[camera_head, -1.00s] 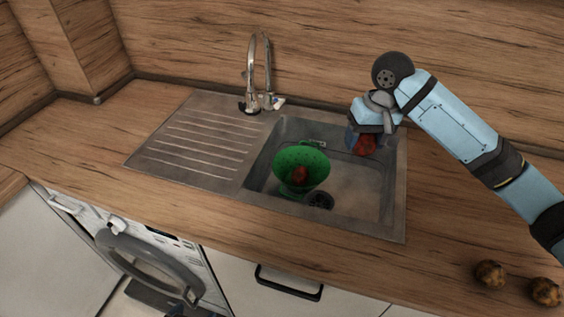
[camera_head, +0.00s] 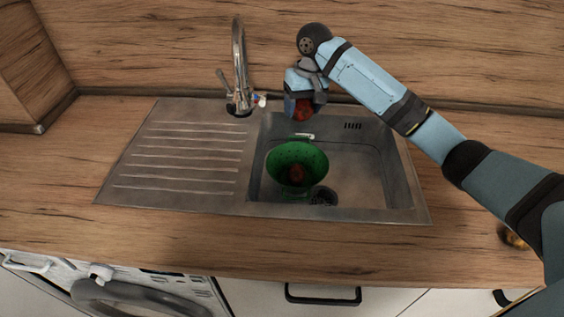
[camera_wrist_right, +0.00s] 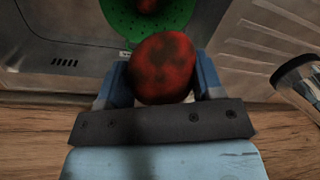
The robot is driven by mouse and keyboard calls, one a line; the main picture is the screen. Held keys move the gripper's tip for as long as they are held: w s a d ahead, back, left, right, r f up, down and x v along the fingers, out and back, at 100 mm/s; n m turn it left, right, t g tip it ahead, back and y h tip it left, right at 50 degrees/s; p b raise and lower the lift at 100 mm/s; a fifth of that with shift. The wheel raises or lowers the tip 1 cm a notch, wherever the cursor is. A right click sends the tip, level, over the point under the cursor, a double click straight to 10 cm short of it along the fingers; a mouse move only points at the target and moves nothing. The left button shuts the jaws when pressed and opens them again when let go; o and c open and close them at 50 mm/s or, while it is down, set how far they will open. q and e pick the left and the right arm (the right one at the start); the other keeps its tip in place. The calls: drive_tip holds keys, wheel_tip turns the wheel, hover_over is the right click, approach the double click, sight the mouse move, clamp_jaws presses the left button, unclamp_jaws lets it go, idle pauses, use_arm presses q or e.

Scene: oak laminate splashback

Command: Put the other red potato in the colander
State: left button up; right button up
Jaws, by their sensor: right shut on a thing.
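A green colander (camera_head: 284,162) stands in the sink basin, with one red potato (camera_head: 296,173) inside it. My right gripper (camera_head: 303,112) is shut on the other red potato (camera_head: 304,108), above the back edge of the basin and behind the colander. In the right wrist view the held potato (camera_wrist_right: 164,68) sits between the two blue fingers. Beyond it the colander (camera_wrist_right: 118,22) shows in part, with the potato (camera_wrist_right: 149,5) inside it at the top edge. My left gripper is not in view.
The metal sink (camera_head: 400,212) has a ribbed drainboard (camera_head: 185,150) on its left. The tap (camera_head: 238,70) rises at the back, left of my gripper. A brown potato (camera_head: 510,236) is partly hidden by my arm at right.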

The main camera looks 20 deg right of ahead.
drive_tip(key=shift+w+f, duration=0.15)
drive_tip(key=shift+f, duration=0.1)
drive_tip(key=b, duration=0.1)
hover_over(297, 169)
wheel_tip(297, 169, down, 15)
drive_tip(key=shift+d+r, duration=0.1)
drive_tip(key=shift+r, duration=0.1)
wheel_tip(297, 169, down, 5)
drive_tip(key=shift+b, duration=0.45)
drive_tip(key=o, duration=0.9)
drive_tip(key=shift+f, duration=0.1)
drive_tip(key=shift+o, duration=0.4)
